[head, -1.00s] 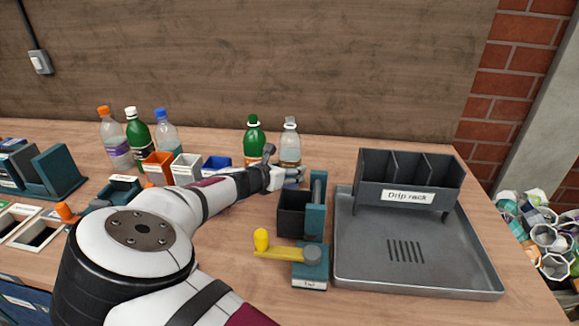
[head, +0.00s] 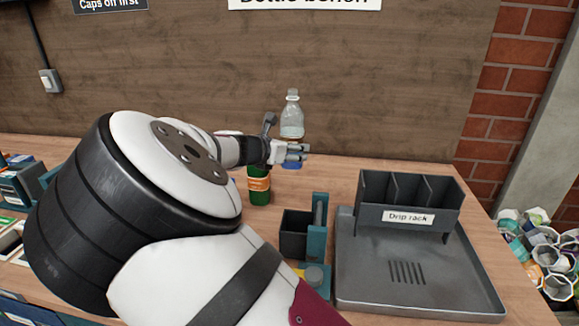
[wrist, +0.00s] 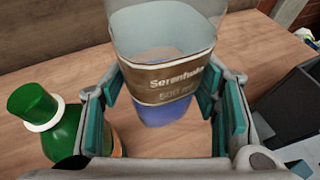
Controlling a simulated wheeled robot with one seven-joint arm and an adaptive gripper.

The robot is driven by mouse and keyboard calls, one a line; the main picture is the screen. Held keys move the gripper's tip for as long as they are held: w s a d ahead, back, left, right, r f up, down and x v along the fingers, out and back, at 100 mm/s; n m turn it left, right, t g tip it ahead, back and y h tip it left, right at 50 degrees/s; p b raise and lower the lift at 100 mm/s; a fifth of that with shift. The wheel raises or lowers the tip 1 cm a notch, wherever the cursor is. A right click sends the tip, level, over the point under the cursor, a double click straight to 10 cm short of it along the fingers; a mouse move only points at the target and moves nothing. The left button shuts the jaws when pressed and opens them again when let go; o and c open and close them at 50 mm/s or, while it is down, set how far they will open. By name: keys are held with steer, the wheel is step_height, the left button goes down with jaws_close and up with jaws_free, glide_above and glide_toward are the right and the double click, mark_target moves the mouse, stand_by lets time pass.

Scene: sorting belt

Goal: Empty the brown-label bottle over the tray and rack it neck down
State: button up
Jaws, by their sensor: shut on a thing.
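The brown-label bottle (head: 291,118) is clear, with a bluish lower part, and stands upright in my gripper (head: 291,151). In the wrist view its brown label (wrist: 175,80) sits between the teal finger pads of my gripper (wrist: 178,108), which is shut on it. The bottle is held up above the bench; its top is cut off in the wrist view, and I cannot tell whether it has a cap. The grey tray (head: 365,278) lies at the right of the bench. The dark drip rack (head: 376,213) stands at the tray's back with its slots empty.
A green bottle (head: 259,187) stands close by my gripper, partly hidden by my arm; it also shows in the wrist view (wrist: 62,125). A teal-and-dark fixture (head: 319,235) stands left of the tray. A bin of bottles (head: 540,250) is at far right.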

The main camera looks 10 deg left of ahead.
mark_target(287, 129)
steer(key=r, duration=0.2)
steer(key=r+p, duration=0.1)
steer(key=r, duration=0.1)
steer(key=s+r+p, duration=0.1)
steer(key=r, duration=0.1)
steer(key=s+r+p, duration=0.9)
steer(key=r+p, duration=0.3)
steer(key=p, duration=0.1)
steer(key=shift+a+r, duration=0.15)
steer(key=shift+r, duration=0.05)
